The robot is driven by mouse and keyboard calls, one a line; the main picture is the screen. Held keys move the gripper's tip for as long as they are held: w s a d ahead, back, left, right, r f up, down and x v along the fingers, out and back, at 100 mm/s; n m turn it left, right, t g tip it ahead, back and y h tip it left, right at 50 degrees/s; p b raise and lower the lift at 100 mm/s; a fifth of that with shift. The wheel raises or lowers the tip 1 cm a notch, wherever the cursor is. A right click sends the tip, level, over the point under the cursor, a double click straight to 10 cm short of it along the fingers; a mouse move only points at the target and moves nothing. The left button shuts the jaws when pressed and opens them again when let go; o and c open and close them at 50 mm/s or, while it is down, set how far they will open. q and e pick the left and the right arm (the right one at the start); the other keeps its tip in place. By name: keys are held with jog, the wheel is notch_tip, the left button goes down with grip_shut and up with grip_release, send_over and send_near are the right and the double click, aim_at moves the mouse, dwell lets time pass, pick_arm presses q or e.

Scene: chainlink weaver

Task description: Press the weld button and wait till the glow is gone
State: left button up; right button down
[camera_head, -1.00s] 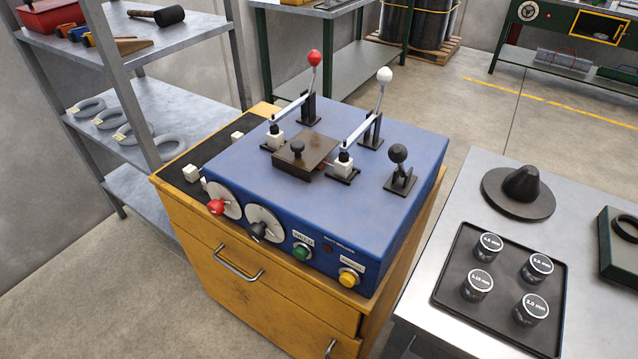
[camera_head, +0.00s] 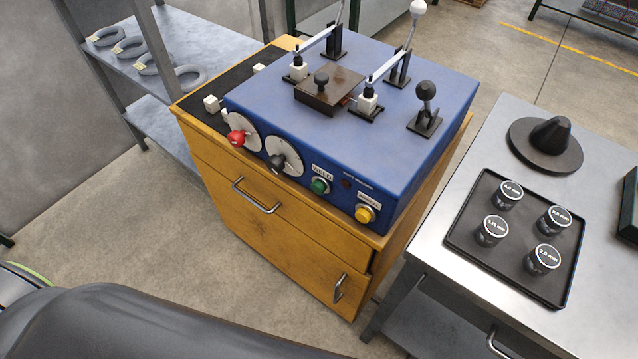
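The blue welder (camera_head: 300,125) stands on a yellow wooden cabinet (camera_head: 262,215). On its front face are a green button (camera_head: 320,186) under a label reading WELD and a yellow button (camera_head: 364,214) under another label. A small dark red lamp (camera_head: 346,183) sits between them and looks unlit. I see no glow at the brown block (camera_head: 328,92) on top, between the two white clamps. A dark arm part of mine fills the lower left. Neither of my grippers shows.
A red knob (camera_head: 236,138) and a black knob (camera_head: 277,163) with dials stick out left of the buttons. A metal table (camera_head: 425,225) with a black tray (camera_head: 463,246) of several labelled jars stands at the right. Open floor lies in front of the cabinet.

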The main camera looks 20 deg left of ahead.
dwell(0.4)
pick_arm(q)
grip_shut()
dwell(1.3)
